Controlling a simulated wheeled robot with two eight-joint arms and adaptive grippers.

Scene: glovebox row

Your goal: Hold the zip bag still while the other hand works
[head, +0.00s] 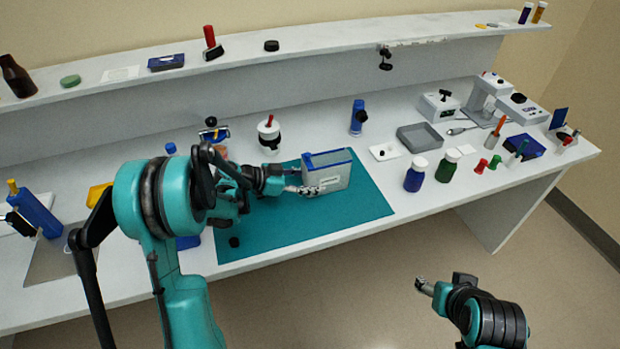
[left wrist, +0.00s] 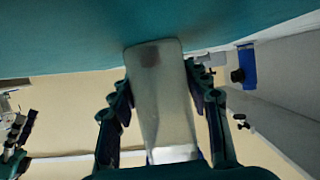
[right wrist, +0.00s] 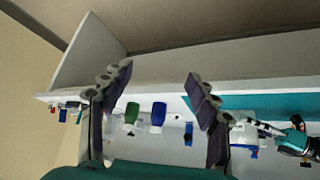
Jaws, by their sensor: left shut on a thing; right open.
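The zip bag (head: 334,174) stands upright on the teal mat (head: 300,230), translucent grey with a blue strip along its top. My left gripper (head: 312,189) is shut on the bag near its left end. In the left wrist view the bag (left wrist: 162,105) sits between the two fingers of the left gripper (left wrist: 165,100), with a dark patch showing near one end. My right gripper (head: 420,284) is open and empty, out in front of the bench over the floor. Its spread fingers show in the right wrist view (right wrist: 155,85) with nothing between them.
A small black cap (head: 234,242) lies on the mat's left. The mat's front right is clear.

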